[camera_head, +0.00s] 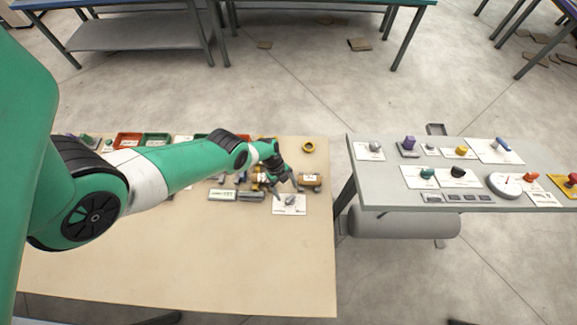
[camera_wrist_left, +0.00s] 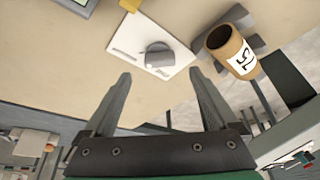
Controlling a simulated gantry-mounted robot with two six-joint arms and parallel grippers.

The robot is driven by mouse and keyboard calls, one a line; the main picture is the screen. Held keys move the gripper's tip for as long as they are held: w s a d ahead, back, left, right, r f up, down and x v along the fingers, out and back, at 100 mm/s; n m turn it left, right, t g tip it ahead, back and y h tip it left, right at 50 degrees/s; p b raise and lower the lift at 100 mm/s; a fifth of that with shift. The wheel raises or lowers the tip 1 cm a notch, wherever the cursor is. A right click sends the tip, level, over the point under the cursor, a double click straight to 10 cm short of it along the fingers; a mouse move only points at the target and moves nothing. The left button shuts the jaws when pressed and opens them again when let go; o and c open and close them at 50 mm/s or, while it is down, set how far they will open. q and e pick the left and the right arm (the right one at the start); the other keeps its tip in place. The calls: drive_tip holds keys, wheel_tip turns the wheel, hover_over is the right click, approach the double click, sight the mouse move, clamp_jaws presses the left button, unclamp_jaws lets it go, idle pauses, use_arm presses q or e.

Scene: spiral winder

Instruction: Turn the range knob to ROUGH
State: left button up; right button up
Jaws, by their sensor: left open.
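A grey knob (camera_head: 290,201) stands on a white plate (camera_head: 281,209) near the right edge of the beige table. In the left wrist view the same knob (camera_wrist_left: 159,55) sits on its white plate (camera_wrist_left: 128,39), with printing too small to read. I cannot tell from the print whether it is the range knob. My left gripper (camera_head: 285,187) is just behind the knob in the head view. In the left wrist view its two fingers (camera_wrist_left: 159,75) are spread and empty, with the knob beyond the tips, between their lines. My right gripper is not in view.
An orange-brown cylinder marked 15 (camera_wrist_left: 223,42) lies close beside the plate. A grey-white block (camera_head: 222,195) is left of the gripper. A yellow ring (camera_head: 308,147) lies farther back. The front of the table is clear. A grey bench (camera_head: 384,197) with several knobs stands right, across a gap.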

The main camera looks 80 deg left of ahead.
use_arm(q)
drive_tip(key=p+v, duration=0.3)
drive_tip(key=v, duration=0.3)
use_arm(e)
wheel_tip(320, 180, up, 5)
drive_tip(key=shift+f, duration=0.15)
